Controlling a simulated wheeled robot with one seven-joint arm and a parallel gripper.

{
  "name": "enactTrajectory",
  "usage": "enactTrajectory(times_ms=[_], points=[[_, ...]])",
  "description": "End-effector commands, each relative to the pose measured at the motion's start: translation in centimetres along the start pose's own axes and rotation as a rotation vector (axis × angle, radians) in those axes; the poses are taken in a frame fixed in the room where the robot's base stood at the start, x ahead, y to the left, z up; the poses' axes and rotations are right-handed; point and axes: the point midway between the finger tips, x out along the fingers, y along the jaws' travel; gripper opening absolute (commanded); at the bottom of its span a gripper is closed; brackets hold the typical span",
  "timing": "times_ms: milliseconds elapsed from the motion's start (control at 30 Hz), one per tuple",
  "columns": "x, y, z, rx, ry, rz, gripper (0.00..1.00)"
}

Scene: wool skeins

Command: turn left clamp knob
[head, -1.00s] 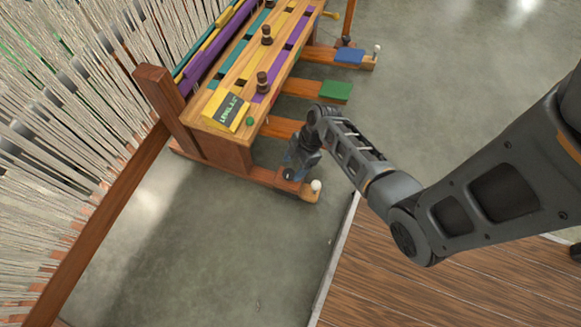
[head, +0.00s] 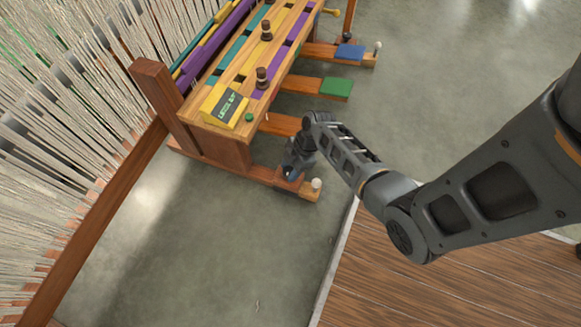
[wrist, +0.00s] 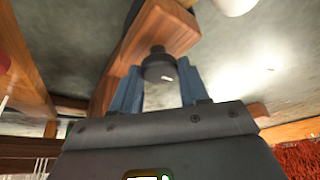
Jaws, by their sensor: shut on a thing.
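The black clamp knob (wrist: 158,67) stands on a wooden beam (wrist: 150,35) in the wrist view, between the two blue fingers of my gripper (wrist: 160,80). My gripper is shut on the knob. In the head view my gripper (head: 296,160) is low at the near end of the loom's bottom beam (head: 225,166), beside a white ball (head: 316,184). The knob is hidden there behind my gripper.
The wooden loom (head: 222,145) carries coloured slats, brown pegs (head: 262,77) and a yellow box with a dark label (head: 226,106). A green pedal (head: 336,87) and a blue pedal (head: 350,52) stick out on its right. Pale threads fill the left. Open floor lies in front.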

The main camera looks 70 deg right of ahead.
Motion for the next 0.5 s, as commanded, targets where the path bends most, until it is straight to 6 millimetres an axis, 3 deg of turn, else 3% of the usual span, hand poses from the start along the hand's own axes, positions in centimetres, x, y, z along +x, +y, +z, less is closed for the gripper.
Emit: enactTrajectory(times_ms=[200, 500], points=[[-0.01, 0.0, 0.01, 0.0, 0.0, 0.0, 0.14], [-0.1, -0.09, -0.01, 0.043, -0.001, 0.018, 0.14]])
